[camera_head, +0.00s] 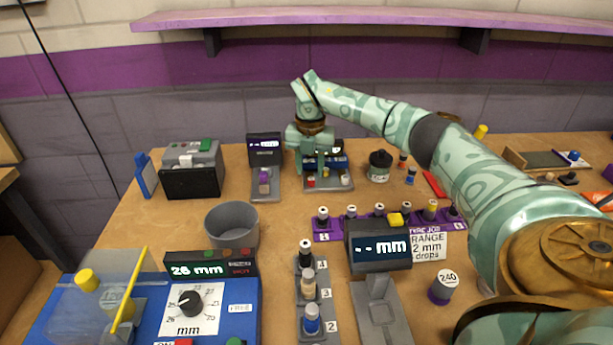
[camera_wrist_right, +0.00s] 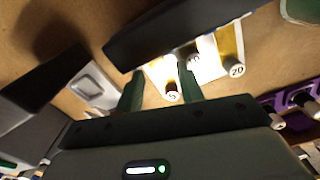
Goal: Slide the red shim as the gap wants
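A flat red strip (camera_head: 434,184) lies on the table right of the black-lidded pot in the head view. It may be the red shim, but I cannot tell for sure. My right gripper (camera_head: 323,168) points down at a grey stand (camera_head: 340,183) with a dark screen at the back of the table. In the right wrist view, the fingers (camera_wrist_right: 160,92) are apart, with a white-capped vial marked 5 (camera_wrist_right: 172,97) between or just beyond them. I cannot tell whether they touch it. A small red spot shows on the stand below the gripper. My left gripper is out of view.
A grey cup (camera_head: 232,224), a display reading mm (camera_head: 380,249) and a purple vial rack (camera_head: 328,232) stand mid-table. A blue dial unit (camera_head: 210,310) fills the front left. A black-lidded pot (camera_head: 379,167) stands right of the gripper. Bare table lies left of the cup.

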